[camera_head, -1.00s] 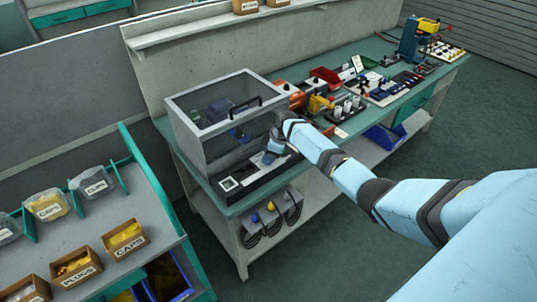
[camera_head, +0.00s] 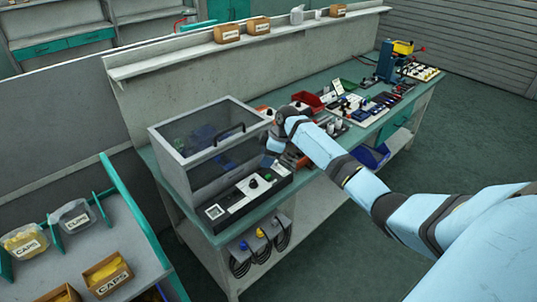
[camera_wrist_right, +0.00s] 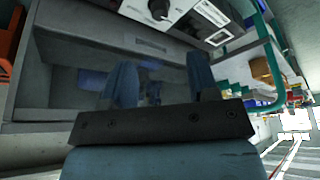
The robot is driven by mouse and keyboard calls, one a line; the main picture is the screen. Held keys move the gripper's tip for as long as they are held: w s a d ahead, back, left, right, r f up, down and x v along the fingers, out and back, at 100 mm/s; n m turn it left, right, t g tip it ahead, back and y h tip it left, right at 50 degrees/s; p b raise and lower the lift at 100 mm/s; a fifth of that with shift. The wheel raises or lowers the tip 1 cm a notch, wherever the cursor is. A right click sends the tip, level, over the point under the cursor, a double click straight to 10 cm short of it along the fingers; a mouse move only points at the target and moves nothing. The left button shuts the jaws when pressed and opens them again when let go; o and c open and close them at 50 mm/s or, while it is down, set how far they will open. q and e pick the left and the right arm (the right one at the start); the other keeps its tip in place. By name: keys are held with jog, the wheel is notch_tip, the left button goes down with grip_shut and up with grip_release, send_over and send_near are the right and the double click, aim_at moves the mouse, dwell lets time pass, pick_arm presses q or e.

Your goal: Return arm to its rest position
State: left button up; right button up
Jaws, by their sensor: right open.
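My right arm reaches in from the right of the head view. Its gripper (camera_head: 272,154) is beside the right end of the clear-walled test box (camera_head: 188,190), above its control strip. In the wrist view the right gripper's two blue fingers (camera_wrist_right: 160,80) are apart with nothing between them. The black and white control panel (camera_head: 243,196) lies in front of the box and is uncovered; part of it also shows at the top of the wrist view (camera_wrist_right: 188,14). The box lid is down. My left gripper is not in view.
The green-topped bench (camera_head: 362,88) carries a red tray (camera_head: 308,102), small parts and a blue press (camera_head: 386,62) to the right. A shelf (camera_head: 180,58) runs behind. A sloped rack with bins of caps (camera_head: 108,276) stands at lower left. Open floor lies at right.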

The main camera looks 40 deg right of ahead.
jog(key=shift+v, duration=0.75)
jog(key=s+a+f+m+t+h+p, duration=0.1)
jog(key=s+a+f+m+t, duration=0.2)
jog(key=s+a+f, duration=1.2)
jog(key=s+a+r+m+t, duration=0.1)
jog(key=s+a+m+t, duration=0.1)
jog(key=s+a, duration=0.4)
jog(key=s+a+r+m+t+p, duration=0.1)
jog(key=s+a+m+t, duration=0.1)
jog(key=s+a, duration=0.5)
jog(key=s+t, duration=0.1)
jog(key=s, duration=0.5)
jog(key=shift+s+y, duration=0.25)
jog(key=shift+y, duration=0.15)
